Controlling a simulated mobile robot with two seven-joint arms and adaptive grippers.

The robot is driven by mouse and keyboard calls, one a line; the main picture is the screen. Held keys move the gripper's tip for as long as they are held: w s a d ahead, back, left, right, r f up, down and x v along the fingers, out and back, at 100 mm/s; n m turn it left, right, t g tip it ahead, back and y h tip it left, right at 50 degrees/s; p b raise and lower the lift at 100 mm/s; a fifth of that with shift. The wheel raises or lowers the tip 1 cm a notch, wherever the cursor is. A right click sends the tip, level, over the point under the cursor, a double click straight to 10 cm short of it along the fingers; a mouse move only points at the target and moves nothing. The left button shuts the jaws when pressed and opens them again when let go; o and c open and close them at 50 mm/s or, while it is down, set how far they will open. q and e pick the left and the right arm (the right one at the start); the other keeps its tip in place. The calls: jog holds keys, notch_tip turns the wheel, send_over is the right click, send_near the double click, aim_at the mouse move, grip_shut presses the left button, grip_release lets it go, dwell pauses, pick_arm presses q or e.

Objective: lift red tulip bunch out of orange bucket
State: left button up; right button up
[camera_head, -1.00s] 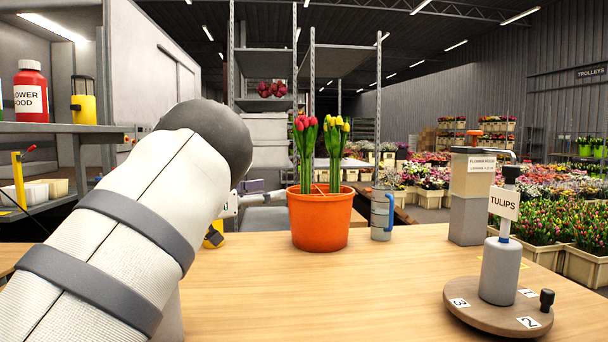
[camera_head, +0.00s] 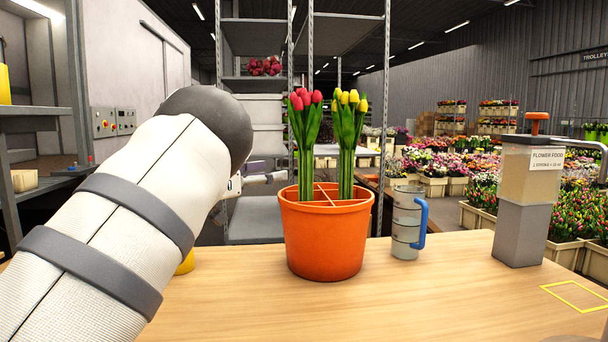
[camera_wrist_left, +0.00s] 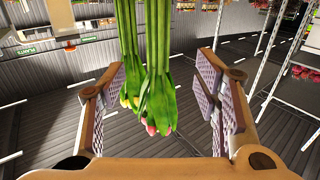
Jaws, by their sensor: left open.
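The red tulip bunch (camera_head: 304,128) stands upright in the left part of the orange bucket (camera_head: 325,242), its stems going down behind the front rim. A yellow tulip bunch (camera_head: 346,130) stands beside it on the right. My left gripper (camera_head: 280,176) is just left of the red bunch's stems, a little above the rim, partly hidden by my arm. In the left wrist view the gripper (camera_wrist_left: 163,68) is open and empty. The red bunch (camera_wrist_left: 156,118) appears between the fingers, heads toward the bottom of the picture, with yellow heads (camera_wrist_left: 130,97) behind. My right gripper is not in view.
A grey measuring jug (camera_head: 407,222) with a blue handle stands right of the bucket. A flower food dispenser (camera_head: 523,200) stands further right, near a yellow outlined square (camera_head: 574,296). The wooden table (camera_head: 420,300) is clear in front. A metal rack (camera_head: 255,205) stands behind.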

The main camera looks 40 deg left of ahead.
aim_at(299, 170)
pick_arm(q)
jog(key=w, duration=1)
jog(key=shift+d+f+b, duration=0.2)
jog(key=shift+d+b, duration=0.1)
jog(key=shift+d, duration=0.05)
jog(key=shift+r, duration=0.1)
grip_shut()
